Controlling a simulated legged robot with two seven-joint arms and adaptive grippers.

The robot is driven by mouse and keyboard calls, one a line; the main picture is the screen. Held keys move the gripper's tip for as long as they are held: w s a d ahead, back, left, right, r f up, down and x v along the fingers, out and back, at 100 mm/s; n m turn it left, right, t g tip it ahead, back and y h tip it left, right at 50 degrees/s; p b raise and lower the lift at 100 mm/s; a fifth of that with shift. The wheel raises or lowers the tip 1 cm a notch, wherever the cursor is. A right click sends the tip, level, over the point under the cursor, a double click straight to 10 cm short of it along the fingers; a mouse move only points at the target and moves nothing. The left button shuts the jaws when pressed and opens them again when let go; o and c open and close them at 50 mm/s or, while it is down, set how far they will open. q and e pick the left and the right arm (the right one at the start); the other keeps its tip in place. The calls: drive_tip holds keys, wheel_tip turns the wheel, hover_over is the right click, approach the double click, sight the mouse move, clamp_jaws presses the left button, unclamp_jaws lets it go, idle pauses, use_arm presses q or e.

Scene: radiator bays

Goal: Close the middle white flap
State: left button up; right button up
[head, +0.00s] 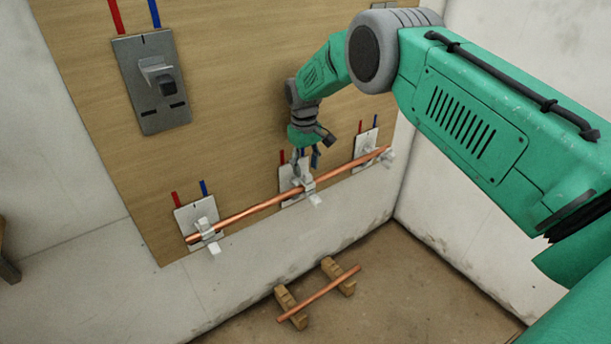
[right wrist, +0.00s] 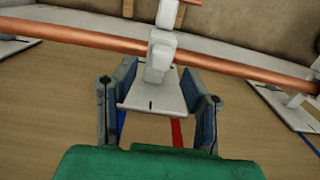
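A copper pipe (head: 255,208) lies across three white brackets on the wooden wall board. The middle bracket's white flap (head: 315,199) sticks out below and in front of the pipe, looking open. In the right wrist view, which is turned over, the flap (right wrist: 166,14) shows at the top, beyond the pipe (right wrist: 75,37). The middle bracket's white holder (right wrist: 160,55) crosses the pipe there. My right gripper (head: 305,163) is just above the middle bracket. Its fingers (right wrist: 159,72) are apart, one each side of the bracket's plate, with nothing held. My left gripper is not in view.
The left flap (head: 215,248) and right flap (head: 388,156) also stick out below the pipe. A grey plate with a holder (head: 158,80) is higher on the board. Another copper pipe (head: 325,290) rests on wooden blocks on the floor. A wall stands close at right.

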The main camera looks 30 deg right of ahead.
wheel_tip(320, 180, up, 8)
drive_tip(key=shift+w, duration=0.3)
drive_tip(key=shift+s, duration=0.1)
idle(0.4)
